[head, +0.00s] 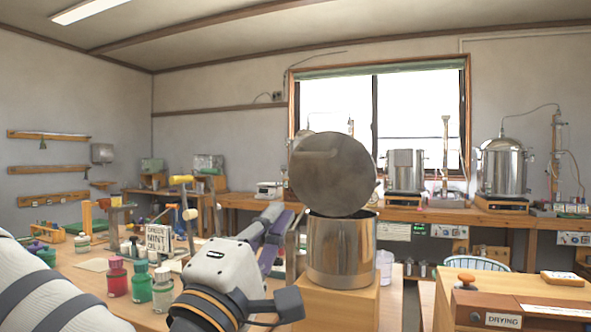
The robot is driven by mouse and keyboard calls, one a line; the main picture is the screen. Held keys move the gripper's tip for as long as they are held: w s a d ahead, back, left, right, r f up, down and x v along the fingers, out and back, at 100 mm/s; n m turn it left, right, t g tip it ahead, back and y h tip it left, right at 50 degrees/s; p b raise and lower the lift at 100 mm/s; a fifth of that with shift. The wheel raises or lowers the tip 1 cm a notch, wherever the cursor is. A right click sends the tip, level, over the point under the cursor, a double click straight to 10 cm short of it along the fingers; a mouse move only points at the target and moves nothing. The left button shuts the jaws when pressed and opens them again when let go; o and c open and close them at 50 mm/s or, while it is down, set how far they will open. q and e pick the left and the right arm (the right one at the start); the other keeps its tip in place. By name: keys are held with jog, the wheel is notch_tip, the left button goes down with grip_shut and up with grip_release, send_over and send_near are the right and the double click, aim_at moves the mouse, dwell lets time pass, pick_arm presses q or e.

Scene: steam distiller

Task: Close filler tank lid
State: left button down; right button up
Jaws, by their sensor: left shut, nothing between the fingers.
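The filler tank (341,252) is a shiny metal cylinder on a wooden block in the middle of the head view. Its round grey lid (333,176) stands up, tilted open above the tank's rim, with its flat face toward me. My left gripper (280,216) is just left of the tank and below the lid's left edge. It is shut and empty, and I see no clear contact with the lid. My left wrist hides part of the bench. My right gripper is not in view.
Red, green and white jars (117,278) and a mint oil sign (159,240) stand on the bench left of my arm. A wooden box marked drying (503,321) is at the lower right. Stills stand by the window.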

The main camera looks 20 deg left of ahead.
pick_arm(q)
send_near(307, 166)
notch_tip(307, 166, up, 5)
jog(key=w+d, duration=0.2)
jog(key=d, duration=0.1)
jog(key=shift+a+f+p, duration=0.15)
jog(key=shift+f+p, duration=0.1)
jog(key=shift+p, duration=0.1)
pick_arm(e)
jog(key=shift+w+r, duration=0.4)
pick_arm(q)
jog(key=shift+w, duration=0.1)
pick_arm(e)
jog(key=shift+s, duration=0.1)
